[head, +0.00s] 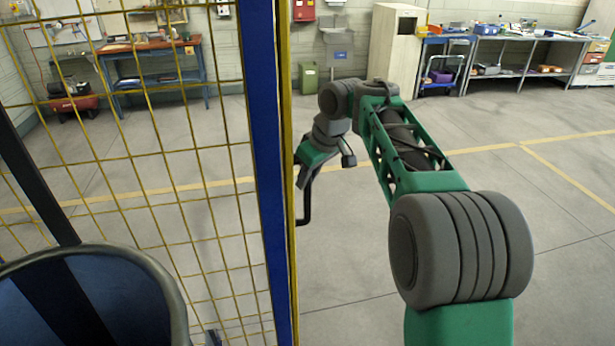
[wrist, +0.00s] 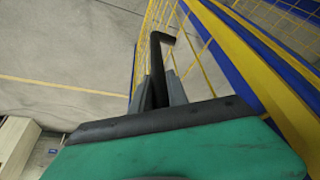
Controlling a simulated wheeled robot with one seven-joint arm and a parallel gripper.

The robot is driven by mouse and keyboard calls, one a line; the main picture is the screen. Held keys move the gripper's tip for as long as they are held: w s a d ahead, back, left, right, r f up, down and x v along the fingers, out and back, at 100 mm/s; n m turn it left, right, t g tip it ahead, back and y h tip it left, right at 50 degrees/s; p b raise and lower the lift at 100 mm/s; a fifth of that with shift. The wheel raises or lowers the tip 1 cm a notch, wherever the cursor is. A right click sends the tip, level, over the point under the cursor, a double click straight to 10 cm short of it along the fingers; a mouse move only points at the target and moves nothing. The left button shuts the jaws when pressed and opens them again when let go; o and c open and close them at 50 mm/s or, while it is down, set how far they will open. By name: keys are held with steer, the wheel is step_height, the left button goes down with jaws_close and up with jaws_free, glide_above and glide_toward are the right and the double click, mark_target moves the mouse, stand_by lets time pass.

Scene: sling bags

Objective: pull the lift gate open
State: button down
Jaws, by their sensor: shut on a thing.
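The gate's black handle (head: 307,205) is a bent bar beside the yellow edge of a blue post, in the middle of the head view. My gripper (head: 303,180) is at the handle's upper part, right of the post. In the wrist view my gripper's grey fingers (wrist: 161,92) are shut on the black handle (wrist: 157,55), whose bent end sticks out beyond them. Yellow mesh with a blue edge (wrist: 150,25) lies just behind the handle. In the head view the gate is almost edge-on, so I cannot tell how far it is open.
A yellow mesh panel (head: 170,150) with a blue post (head: 258,150) fills the left. A dark blue round-rimmed container (head: 90,290) is at the lower left. A workbench (head: 155,60), a beige cabinet (head: 393,50) and shelving stand at the back. The floor at right is clear.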

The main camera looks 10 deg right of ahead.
steer(key=c, duration=1.3)
jaws_free()
steer(key=shift+r, duration=0.1)
steer(key=p+v, duration=0.1)
steer(key=v, duration=0.6)
steer(key=shift+s+r+p, duration=0.2)
steer(key=shift+r+p, duration=0.1)
steer(key=shift+p, duration=0.05)
